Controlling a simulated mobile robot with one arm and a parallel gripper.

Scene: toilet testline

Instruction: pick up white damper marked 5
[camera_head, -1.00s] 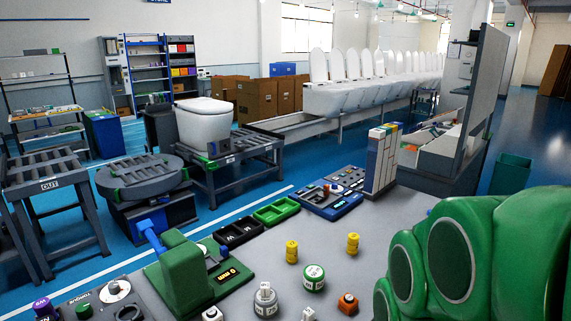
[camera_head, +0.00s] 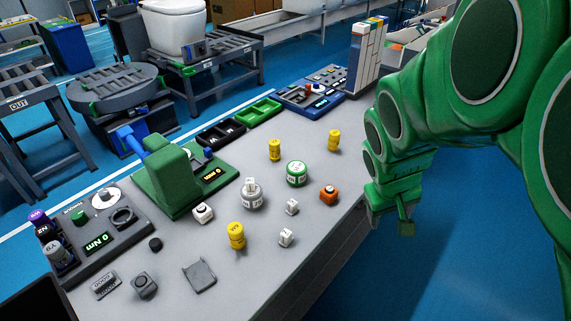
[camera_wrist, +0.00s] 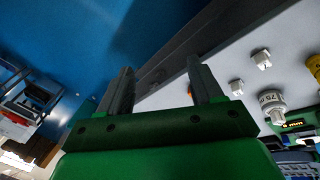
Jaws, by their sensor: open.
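I cannot read which is marked 5. My gripper (camera_head: 404,226) hangs off the bench's right edge, apart from all pieces. In the wrist view its two fingers (camera_wrist: 162,85) are apart and empty; two white pieces (camera_wrist: 262,59) (camera_wrist: 237,87) show to their right.
A green press (camera_head: 175,180) and a torque unit (camera_head: 95,235) stand left. A grey bracket (camera_head: 199,275) lies in front.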

